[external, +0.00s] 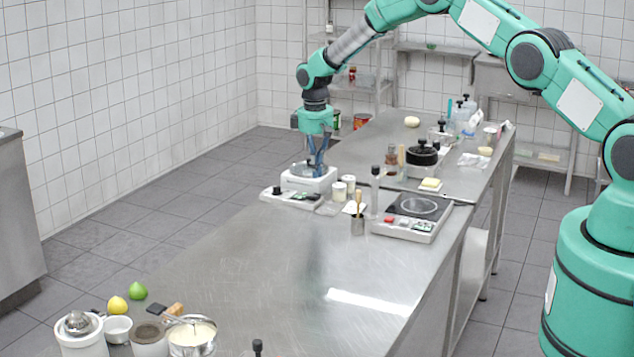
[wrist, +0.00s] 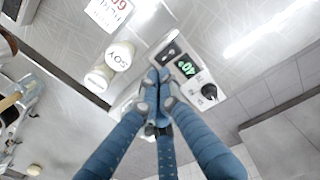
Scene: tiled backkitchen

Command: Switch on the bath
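The bath (external: 308,181) is a white box on the steel table, with a low control panel (external: 291,197) along its front. In the wrist view the panel (wrist: 184,66) shows a dark rocker switch (wrist: 170,52), a green lit display (wrist: 186,66) and a black knob (wrist: 209,91). My gripper (external: 318,170) points down over the bath. In the wrist view its blue fingers (wrist: 157,77) are together and empty, with the tips close to the switch in the picture. I cannot tell whether they touch anything. The fingers hide part of the bath.
White-lidded jars (external: 344,187) stand just right of the bath, one labelled SOY (wrist: 119,55). A tall dark-topped bottle (external: 375,192), a hot plate (external: 412,214) and a black pot (external: 422,155) stand further right. The table's near middle (external: 300,265) is clear.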

